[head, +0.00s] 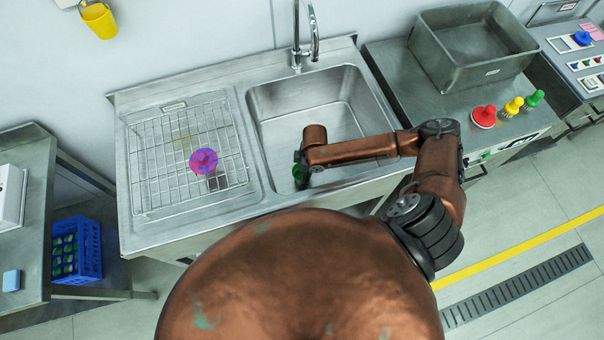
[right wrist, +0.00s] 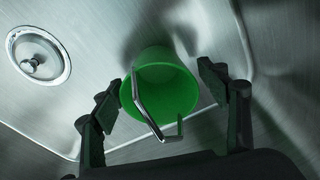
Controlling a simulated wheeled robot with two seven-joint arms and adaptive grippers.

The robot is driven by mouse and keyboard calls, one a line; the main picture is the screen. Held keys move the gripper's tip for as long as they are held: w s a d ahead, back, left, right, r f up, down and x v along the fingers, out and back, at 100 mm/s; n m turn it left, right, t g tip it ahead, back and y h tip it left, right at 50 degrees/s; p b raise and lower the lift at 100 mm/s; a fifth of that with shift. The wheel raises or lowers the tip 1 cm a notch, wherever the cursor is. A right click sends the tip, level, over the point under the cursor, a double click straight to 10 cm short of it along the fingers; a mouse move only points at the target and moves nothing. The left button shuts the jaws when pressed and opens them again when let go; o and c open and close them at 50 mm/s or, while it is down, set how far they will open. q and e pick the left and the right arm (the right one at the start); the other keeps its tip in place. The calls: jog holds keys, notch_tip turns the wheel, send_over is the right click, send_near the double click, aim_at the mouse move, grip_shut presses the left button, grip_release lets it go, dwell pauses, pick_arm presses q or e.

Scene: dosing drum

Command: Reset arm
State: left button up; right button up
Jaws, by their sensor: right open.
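My right arm (head: 360,150) reaches in from the right over the sink basin (head: 345,95). In the right wrist view my right gripper (right wrist: 165,80) is open, its two fingers apart on either side of a green bucket (right wrist: 175,92). The bucket stands in the steel basin with its metal handle towards the gripper; I cannot tell whether a finger touches it. In the head view only a bit of the green bucket (head: 298,172) shows beside the wrist, and the fingers are mostly hidden. My left gripper is not in view.
A pink and purple round object (head: 204,160) sits on the wire rack (head: 150,185) left of the basin. The faucet (head: 314,35) stands behind the basin. A drain (right wrist: 38,55) shows in the wrist view. A grey tub (head: 440,60) and red, yellow and green brushes (head: 512,107) are on the right counter.

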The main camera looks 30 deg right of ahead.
notch_tip(320, 180, up, 8)
jog(key=s+p, duration=0.1)
jog(key=shift+d+f, duration=0.25)
jog(key=shift+d, duration=0.2)
jog(key=shift+r, duration=0.1)
